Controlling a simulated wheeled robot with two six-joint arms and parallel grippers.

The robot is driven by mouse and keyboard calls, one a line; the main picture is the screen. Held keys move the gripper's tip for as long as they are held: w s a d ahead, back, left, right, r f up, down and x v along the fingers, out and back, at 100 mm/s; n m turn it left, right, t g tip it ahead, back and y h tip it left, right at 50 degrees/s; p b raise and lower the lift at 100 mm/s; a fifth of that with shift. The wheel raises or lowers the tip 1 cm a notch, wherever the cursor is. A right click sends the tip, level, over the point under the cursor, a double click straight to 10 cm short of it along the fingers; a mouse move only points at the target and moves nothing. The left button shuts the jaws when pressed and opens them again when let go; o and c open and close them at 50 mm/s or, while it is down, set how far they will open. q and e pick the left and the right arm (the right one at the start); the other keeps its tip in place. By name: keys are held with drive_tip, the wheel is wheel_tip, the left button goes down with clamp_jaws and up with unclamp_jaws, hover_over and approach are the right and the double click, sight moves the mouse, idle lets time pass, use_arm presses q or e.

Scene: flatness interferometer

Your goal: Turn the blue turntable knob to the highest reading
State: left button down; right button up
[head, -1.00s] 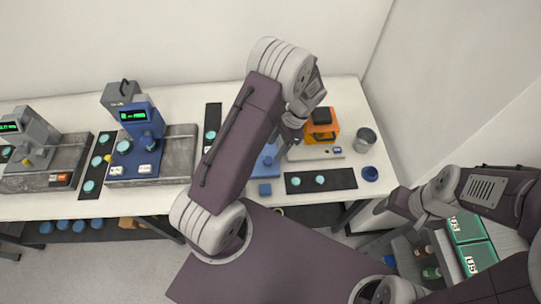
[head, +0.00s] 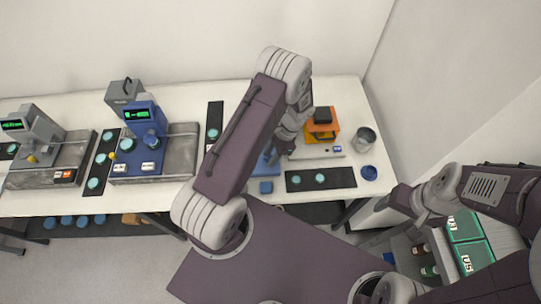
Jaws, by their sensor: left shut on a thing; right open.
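A blue turntable unit (head: 262,166) sits on the bench, partly hidden behind my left arm. My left gripper (head: 277,152) is at this unit, shut on its knob; the arm and fingers hide the knob and the exact contact. The blue interferometer (head: 147,121) stands to the left on a grey granite slab (head: 180,143). Its green display (head: 137,114) is lit, but the digits are too small to read. My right gripper (head: 408,203) is open and empty, off to the right, clear of the bench objects.
A grey instrument (head: 38,126) with its own lit display stands at far left. Black mats (head: 340,178) hold teal discs. An orange device (head: 323,128), a metal cup (head: 364,139) and a blue dish (head: 369,173) are at right. Green trays (head: 467,228) lie lower right.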

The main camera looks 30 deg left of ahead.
use_arm(q)
drive_tip(key=shift+a+f+n, duration=0.1)
drive_tip(key=shift+f+n, duration=0.05)
drive_tip(key=shift+n, duration=0.45)
drive_tip(key=shift+g, duration=0.3)
drive_tip(key=c, duration=1)
unclamp_jaws()
drive_tip(key=b+v, duration=0.2)
drive_tip(key=v, duration=0.7)
drive_tip(key=shift+r+b, duration=0.25)
drive_tip(key=shift+b, duration=0.1)
drive_tip(key=shift+a, duration=0.1)
